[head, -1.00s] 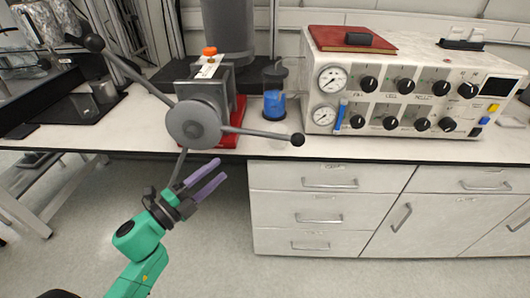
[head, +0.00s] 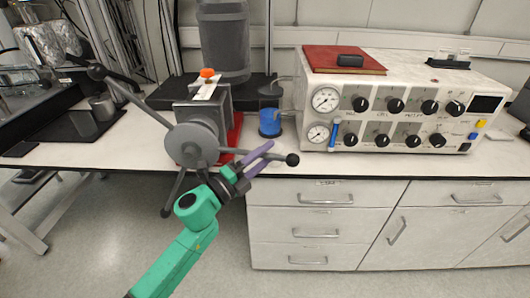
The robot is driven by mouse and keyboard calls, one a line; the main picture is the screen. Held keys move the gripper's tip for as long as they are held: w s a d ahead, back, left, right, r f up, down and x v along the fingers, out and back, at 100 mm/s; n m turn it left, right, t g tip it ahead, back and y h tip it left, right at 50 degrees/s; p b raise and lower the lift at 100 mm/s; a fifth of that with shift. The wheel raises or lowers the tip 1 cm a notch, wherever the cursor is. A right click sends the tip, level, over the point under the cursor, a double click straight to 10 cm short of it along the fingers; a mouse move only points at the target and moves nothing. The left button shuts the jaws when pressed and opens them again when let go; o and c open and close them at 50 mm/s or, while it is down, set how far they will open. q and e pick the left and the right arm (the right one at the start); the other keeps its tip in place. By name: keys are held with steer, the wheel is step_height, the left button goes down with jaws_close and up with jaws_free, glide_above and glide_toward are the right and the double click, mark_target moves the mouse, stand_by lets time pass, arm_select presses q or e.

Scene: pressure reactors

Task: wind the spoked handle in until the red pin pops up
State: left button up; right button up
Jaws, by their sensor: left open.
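The spoked handle has a round grey hub (head: 192,145) facing me and three spokes with dark ball ends. One spoke points up left to a ball (head: 97,72), one right to a ball (head: 292,160), one down to a ball (head: 166,212). Behind it is a grey block (head: 205,98) with an orange-red cap (head: 207,73) on top, which may be the red pin; whether it is raised I cannot tell. My left gripper (head: 264,158), with purple fingers, is open near the right spoke, just left of its ball. Contact is unclear. My right gripper is not in view.
A white control box (head: 395,105) with gauges and knobs stands right, with a red book (head: 343,62) on top. A blue-filled vessel (head: 269,120) stands close behind the right spoke. Drawers (head: 310,215) lie below the bench edge.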

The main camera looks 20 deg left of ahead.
arm_select(q)
jaws_close()
stand_by(1.4)
